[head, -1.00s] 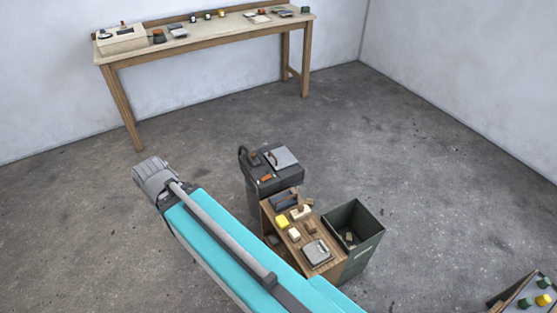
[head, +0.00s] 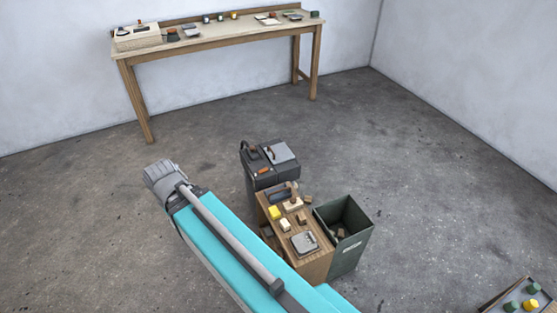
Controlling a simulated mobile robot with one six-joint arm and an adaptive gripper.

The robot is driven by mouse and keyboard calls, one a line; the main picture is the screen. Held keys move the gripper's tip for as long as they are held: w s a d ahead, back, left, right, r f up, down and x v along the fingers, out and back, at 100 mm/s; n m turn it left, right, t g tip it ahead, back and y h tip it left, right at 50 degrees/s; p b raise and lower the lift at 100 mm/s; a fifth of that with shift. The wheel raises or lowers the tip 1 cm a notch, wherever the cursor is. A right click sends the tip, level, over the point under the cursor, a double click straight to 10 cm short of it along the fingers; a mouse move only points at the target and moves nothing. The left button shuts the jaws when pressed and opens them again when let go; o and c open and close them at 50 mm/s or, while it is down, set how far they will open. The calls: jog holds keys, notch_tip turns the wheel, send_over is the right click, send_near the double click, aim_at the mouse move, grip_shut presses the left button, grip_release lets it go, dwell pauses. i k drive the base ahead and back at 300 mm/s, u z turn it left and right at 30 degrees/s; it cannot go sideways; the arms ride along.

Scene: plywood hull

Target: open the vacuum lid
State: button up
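The vacuum (head: 262,180) looks like a dark grey box-shaped unit standing on the floor, just behind a small wooden bench. Its top carries a flat light grey panel (head: 281,152) that looks like the lid, lying down flat. A dark curved hose or handle rises at its left, and a small orange part shows at the front of its top. My teal arm crosses the lower middle of the head view, with a grey joint at its far end, left of the vacuum and apart from it in the picture. My gripper's fingers are not visible.
The wooden bench (head: 318,262) holds blocks and small tools. A dark green open bin (head: 358,257) stands at its right. A long table (head: 225,38) with small items stands along the back wall. A tray (head: 505,302) is at the lower right. Floor left of the vacuum is clear.

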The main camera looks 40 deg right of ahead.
aim_at(277, 154)
jog(key=k, duration=0.7)
jog(key=z, duration=1.15)
jog(key=i, duration=1)
jog(key=u, duration=0.15)
jog(key=k, duration=0.15)
jog(key=z, duration=0.15)
